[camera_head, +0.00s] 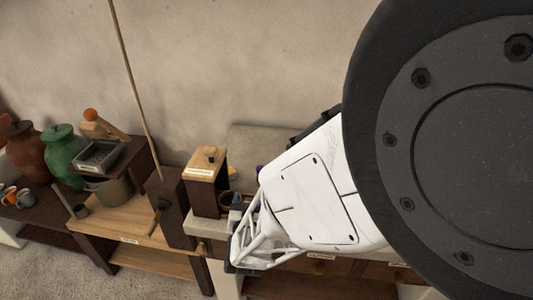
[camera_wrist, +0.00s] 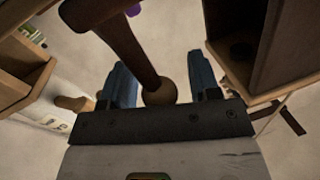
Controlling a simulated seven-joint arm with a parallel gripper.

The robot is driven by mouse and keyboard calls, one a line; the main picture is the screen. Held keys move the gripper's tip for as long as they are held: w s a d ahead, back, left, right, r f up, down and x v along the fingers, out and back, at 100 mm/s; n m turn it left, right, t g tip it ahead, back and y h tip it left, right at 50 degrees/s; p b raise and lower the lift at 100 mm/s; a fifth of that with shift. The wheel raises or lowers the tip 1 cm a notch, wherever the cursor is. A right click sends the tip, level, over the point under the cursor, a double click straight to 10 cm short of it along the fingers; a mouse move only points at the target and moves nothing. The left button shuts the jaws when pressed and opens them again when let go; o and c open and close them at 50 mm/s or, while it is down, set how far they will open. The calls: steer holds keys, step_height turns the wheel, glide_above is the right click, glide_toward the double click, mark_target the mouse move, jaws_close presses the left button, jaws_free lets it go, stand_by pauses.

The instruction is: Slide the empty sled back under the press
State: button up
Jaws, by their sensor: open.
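My gripper (camera_wrist: 159,68) is open in the wrist view, with one blue finger on each side of a round tan knob (camera_wrist: 160,93). The knob sits at the end of a dark brown wooden bar (camera_wrist: 125,38). I cannot tell whether the fingers touch it. In the head view my own arm hides most of the gripper and what lies right of it. A dark wooden post (camera_head: 172,212) with a small handle stands left of my gripper and may belong to the press. I cannot make out the sled for certain in either view.
A dark box with a pale wooden lid (camera_head: 206,163) stands on the counter close to my gripper. A long thin pole (camera_head: 134,85) rises beside the post. A green jar (camera_head: 63,150), a brown jar (camera_head: 25,150) and a grey tray (camera_head: 98,156) are further left.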

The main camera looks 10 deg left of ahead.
steer(key=shift+w, duration=0.2)
jaws_close()
steer(key=shift+a, duration=2.3)
jaws_free()
steer(key=shift+s, duration=0.2)
steer(key=s+d, duration=0.1)
steer(key=s, duration=0.6)
steer(key=shift+s+d, duration=0.2)
steer(key=shift+d, duration=0.05)
